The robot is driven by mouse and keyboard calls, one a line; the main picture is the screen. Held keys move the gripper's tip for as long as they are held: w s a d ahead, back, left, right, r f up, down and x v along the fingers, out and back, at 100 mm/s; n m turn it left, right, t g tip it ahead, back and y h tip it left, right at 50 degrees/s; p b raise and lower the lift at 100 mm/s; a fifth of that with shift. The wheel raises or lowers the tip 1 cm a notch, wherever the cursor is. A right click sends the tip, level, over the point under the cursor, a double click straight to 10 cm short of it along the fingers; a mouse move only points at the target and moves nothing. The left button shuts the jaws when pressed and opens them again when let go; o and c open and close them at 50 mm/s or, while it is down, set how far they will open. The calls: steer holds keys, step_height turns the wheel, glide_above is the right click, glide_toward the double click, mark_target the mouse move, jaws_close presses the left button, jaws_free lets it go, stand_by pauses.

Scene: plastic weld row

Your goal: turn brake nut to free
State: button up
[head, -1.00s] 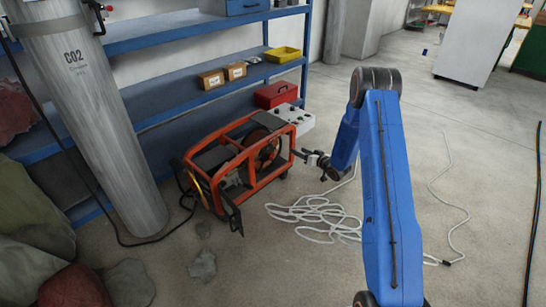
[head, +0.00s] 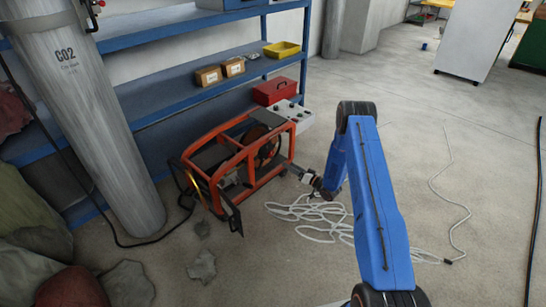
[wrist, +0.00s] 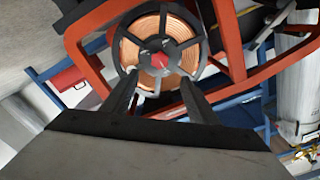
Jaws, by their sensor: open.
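The orange-framed machine (head: 212,174) stands on the floor in front of the shelf. In the wrist view its orange frame (wrist: 82,62) surrounds a spool of copper-coloured wire (wrist: 143,27) with a dark spoked rim. A small red piece (wrist: 160,61) at the spool's hub looks like the brake nut; its exact turn position is too small to tell. My gripper (wrist: 160,82) is open, its two dark fingers pointing at the spool with the hub between and beyond their tips. I see no contact. In the head view my gripper (head: 299,171) is at the machine's right side.
A blue shelf (head: 185,88) and a CO2 cylinder (head: 95,120) stand behind and left. A red toolbox (head: 274,91) and a grey box (head: 291,115) sit behind the machine. Loose white cable (head: 290,212) lies under my arm. The floor at right is mostly clear.

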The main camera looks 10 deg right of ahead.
mark_target(271, 154)
steer(key=x, duration=1.3)
steer(key=shift+w+a, duration=0.15)
steer(key=shift+w, duration=0.1)
steer(key=c, duration=1)
